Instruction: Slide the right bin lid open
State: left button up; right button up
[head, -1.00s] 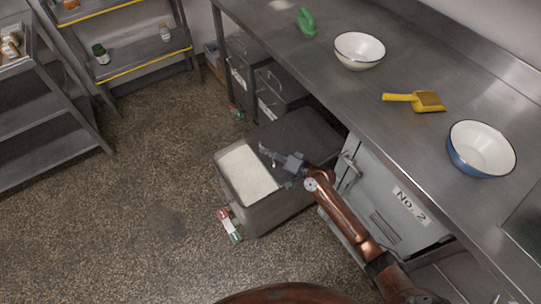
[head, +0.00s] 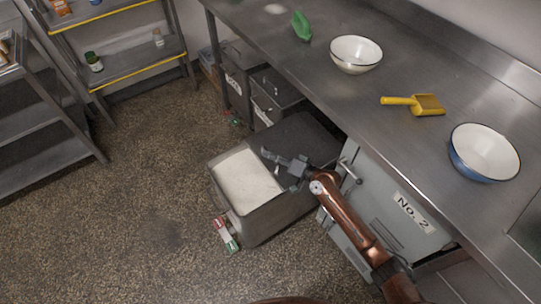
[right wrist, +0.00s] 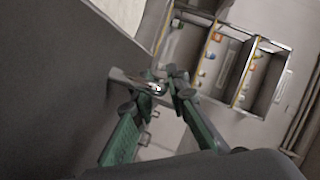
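The right bin (head: 262,224) is a grey metal box standing out on the floor in front of the counter. Its dark lid (head: 298,136) covers the rear part, and the front part is uncovered, showing white contents (head: 245,182). My right gripper (head: 268,154) is at the lid's front edge, above the opening. In the right wrist view the green fingers of my right gripper (right wrist: 165,78) converge beside a small metal strip (right wrist: 125,82). Whether they are shut on it is unclear. My left gripper is not in view.
The counter (head: 300,75) overhangs the lid's rear. A grey No. 2 cabinet (head: 385,205) stands close right of the bin. More bins (head: 275,92) are behind. A small red, white and green item (head: 226,234) lies on the floor. Open floor is at left.

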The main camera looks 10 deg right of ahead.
jog(key=shift+r, duration=0.1)
notch_tip(320, 180, up, 10)
jog(key=shift+r, duration=0.1)
dwell(0.5)
